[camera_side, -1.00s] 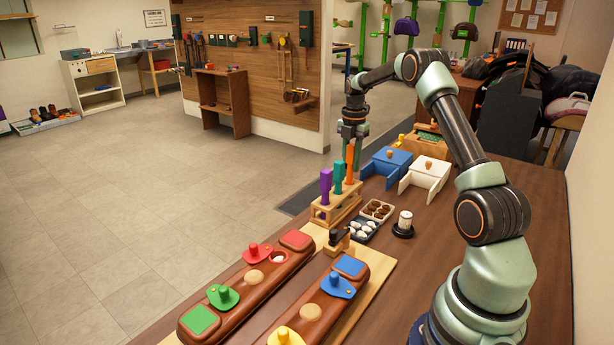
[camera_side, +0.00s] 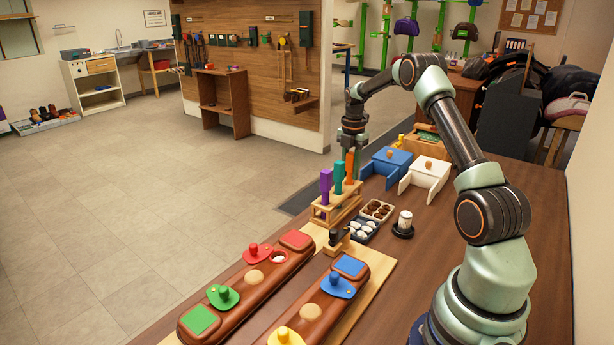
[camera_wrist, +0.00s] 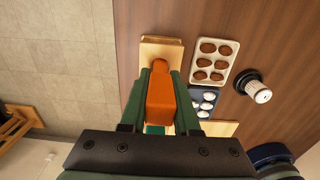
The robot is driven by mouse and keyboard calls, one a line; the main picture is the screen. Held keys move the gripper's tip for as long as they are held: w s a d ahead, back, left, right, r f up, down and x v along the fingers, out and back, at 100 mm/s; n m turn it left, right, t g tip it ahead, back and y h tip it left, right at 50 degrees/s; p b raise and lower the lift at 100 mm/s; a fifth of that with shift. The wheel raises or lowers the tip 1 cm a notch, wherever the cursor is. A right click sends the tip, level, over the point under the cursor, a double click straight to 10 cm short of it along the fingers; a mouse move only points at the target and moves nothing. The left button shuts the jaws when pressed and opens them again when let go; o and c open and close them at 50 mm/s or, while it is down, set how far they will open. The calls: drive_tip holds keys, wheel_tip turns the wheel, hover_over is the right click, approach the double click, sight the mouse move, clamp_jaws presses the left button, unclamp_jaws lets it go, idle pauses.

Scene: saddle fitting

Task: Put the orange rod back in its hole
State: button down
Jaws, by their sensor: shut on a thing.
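The orange rod (camera_side: 350,168) stands about upright at the far end of the wooden rack (camera_side: 322,212). My gripper (camera_side: 350,152) is shut on its upper part. In the wrist view the orange rod (camera_wrist: 160,100) sits between the two green fingers, with the rack's pale wood (camera_wrist: 160,49) beyond and below it. The purple rod (camera_side: 326,186) and the teal rod (camera_side: 338,178) stand in the rack in front of it. A bit of the teal rod (camera_wrist: 154,129) shows in the wrist view. I cannot tell whether the orange rod's lower end is inside its hole.
A tray of brown pieces (camera_side: 378,210) and a dark tray of white pieces (camera_side: 363,231) lie right of the rack.

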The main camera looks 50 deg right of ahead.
drive_tip(key=c, duration=0.6)
unclamp_jaws()
drive_tip(key=shift+o, duration=0.2)
